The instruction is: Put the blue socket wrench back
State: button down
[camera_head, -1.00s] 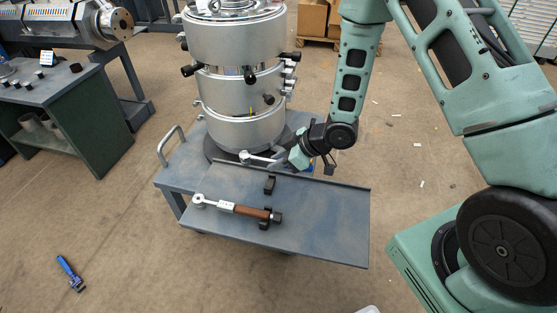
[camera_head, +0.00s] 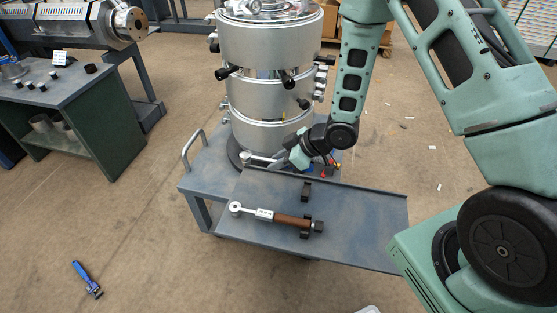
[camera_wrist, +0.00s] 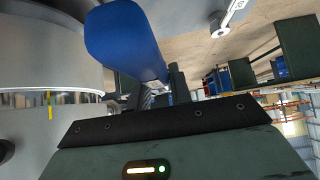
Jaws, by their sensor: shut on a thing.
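The blue socket wrench shows its blue handle large in the wrist view (camera_wrist: 125,40), between the fingers of my gripper (camera_wrist: 155,92). In the head view my gripper (camera_head: 287,161) is shut on it above the back edge of the cart's tray, in front of the silver extruder. The wrench's silver ring end (camera_head: 248,157) points left there; the blue handle is mostly hidden by my gripper. A wrench with a brown handle (camera_head: 291,220) lies on the tray (camera_head: 365,225). Two black holder blocks stand on the tray, one bare (camera_head: 306,189) and one at the brown handle.
The silver extruder (camera_head: 268,95) stands on the cart close behind my gripper. The cart's handle (camera_head: 192,150) rises at its left. A blue tool (camera_head: 87,280) lies on the floor at lower left. A workbench (camera_head: 45,90) is farther left. The tray's right part is clear.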

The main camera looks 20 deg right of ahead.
notch_tip(320, 180, down, 7)
jog(key=b, duration=0.5)
jog(key=shift+f+b, duration=0.85)
jog(key=shift+f, duration=0.15)
dwell(0.5)
jog(key=c, duration=1.2)
grip_release()
